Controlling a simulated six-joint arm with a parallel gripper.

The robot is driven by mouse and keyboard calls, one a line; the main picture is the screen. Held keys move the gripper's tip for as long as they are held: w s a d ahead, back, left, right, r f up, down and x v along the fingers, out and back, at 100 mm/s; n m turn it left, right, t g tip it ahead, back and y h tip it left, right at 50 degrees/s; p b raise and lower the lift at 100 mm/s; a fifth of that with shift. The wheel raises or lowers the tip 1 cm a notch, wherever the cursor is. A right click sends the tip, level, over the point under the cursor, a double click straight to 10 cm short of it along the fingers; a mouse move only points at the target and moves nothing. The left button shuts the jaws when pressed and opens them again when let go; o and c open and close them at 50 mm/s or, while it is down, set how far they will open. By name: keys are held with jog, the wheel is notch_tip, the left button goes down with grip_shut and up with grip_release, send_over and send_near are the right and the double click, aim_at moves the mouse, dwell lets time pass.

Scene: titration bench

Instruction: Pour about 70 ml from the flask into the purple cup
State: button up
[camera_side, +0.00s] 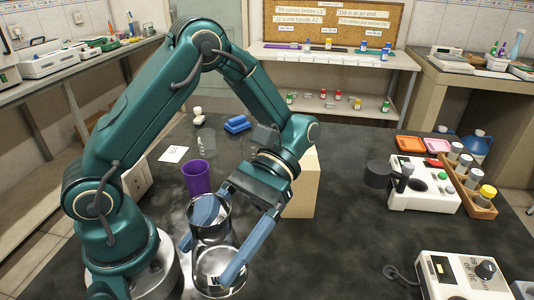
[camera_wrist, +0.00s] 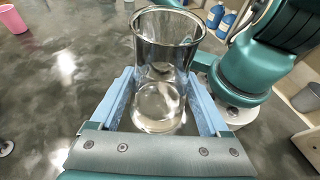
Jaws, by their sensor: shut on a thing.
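In the wrist view the flask (camera_wrist: 166,50) stands between the fingers of my gripper (camera_wrist: 160,88). I cannot tell the liquid level inside, or whether its base touches the bench. The purple cup (camera_side: 197,178) stands upright on the bench just behind the flask, apart from it.
A clear glass (camera_side: 204,142) and a blue item (camera_side: 237,124) stand behind the cup. A tan block (camera_side: 303,186) is right of my wrist. A white instrument (camera_side: 423,186) and a wooden bottle rack (camera_side: 477,199) stand right. The dark bench (camera_side: 345,245) is clear at front centre.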

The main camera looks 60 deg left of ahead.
jog(key=w+a+m+t+y, duration=0.2)
jog(key=a+m+t+y, duration=0.3)
jog(key=m+y, duration=0.4)
jog(key=w+a+m+t+y, duration=0.3)
jog(key=a+m+t+y, duration=0.1)
jog(key=m+y, duration=0.45)
jog(key=w+d+r+m+t+h, duration=0.2)
jog(key=w+r+m+t+h, duration=0.4)
jog(key=m+t, duration=0.4)
jog(key=w+d+r+m+t+h, duration=0.2)
jog(key=w+r+m+t+h, duration=0.2)
jog(key=w+m+t+h, duration=0.55)
jog(key=a+n+g+y, duration=0.7)
jog(key=a+y, duration=0.4)
jog(key=y, duration=0.1)
jog(key=s+a+f+n+g+y, duration=0.2)
jog(key=a+f+n+g+y, duration=0.1)
jog(key=a+f+n+g, duration=0.4)
jog(key=a, duration=0.2)
jog(key=shift+s+a+f+y, duration=0.3)
jog(key=shift+s+a, duration=0.05)
